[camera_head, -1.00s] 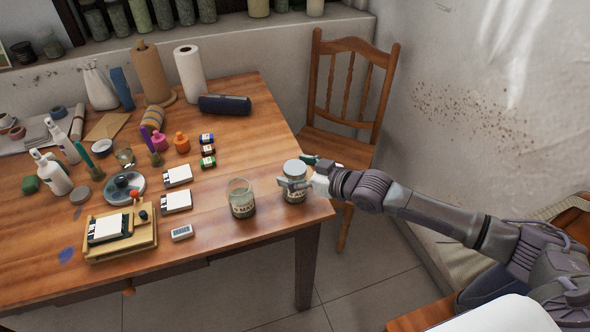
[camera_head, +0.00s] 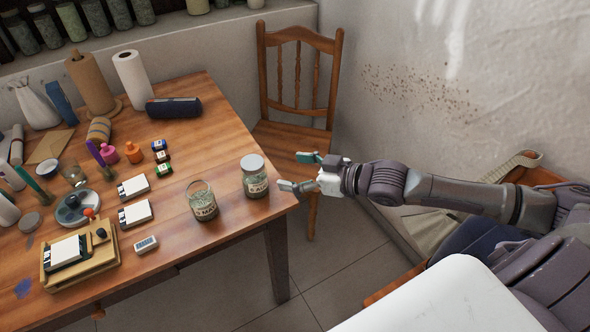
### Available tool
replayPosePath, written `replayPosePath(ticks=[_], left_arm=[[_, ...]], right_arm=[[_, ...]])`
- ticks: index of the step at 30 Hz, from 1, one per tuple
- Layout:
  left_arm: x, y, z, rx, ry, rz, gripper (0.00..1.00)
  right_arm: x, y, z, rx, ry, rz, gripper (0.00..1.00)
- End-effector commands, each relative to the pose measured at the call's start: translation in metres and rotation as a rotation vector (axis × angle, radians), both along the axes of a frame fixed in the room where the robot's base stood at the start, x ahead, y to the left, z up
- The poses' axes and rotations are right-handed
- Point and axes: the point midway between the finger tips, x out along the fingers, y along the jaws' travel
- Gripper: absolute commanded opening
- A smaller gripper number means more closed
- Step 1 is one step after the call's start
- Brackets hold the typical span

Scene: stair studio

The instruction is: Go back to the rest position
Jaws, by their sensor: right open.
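My right gripper (camera_head: 298,172) is open and empty. It hangs just off the right edge of the wooden table (camera_head: 228,120), to the right of a lidded glass jar (camera_head: 255,177) and apart from it. The jar stands upright near the table's right corner, with a grey lid and a pale label. A second glass jar (camera_head: 202,201) with no lid visible stands to its left. My left gripper is not in view.
A wooden chair (camera_head: 297,90) stands behind my right gripper, by the wall (camera_head: 440,60). A wooden tray (camera_head: 80,268), a small white device (camera_head: 146,244), white cards and small bottles (camera_head: 133,152) are on the table. Bare floor (camera_head: 350,265) shows right of the table.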

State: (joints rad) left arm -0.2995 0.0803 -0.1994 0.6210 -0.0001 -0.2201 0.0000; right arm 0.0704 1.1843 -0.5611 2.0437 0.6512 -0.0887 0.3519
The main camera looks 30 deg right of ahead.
Motion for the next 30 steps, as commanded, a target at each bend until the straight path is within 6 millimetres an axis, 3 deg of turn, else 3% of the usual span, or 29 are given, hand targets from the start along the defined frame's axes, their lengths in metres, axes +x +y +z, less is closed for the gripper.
replayPosePath(ticks=[14,17,20,24,27,30], left_arm=[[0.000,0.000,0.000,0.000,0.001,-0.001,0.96],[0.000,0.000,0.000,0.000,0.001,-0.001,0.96],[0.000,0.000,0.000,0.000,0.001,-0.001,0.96],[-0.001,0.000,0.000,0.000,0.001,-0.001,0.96],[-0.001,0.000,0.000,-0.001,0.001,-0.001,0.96],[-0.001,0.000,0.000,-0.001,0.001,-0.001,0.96]], right_arm=[[0.000,0.000,0.000,0.000,0.000,0.000,0.84],[-0.004,0.007,-0.006,-0.004,0.014,0.002,0.84],[-0.018,0.029,-0.026,-0.030,0.057,-0.001,0.84],[-0.053,0.067,-0.063,-0.111,0.169,-0.045,0.84],[-0.083,0.076,-0.085,-0.187,0.276,-0.117,0.84],[-0.109,0.072,-0.099,-0.251,0.383,-0.189,0.84]])
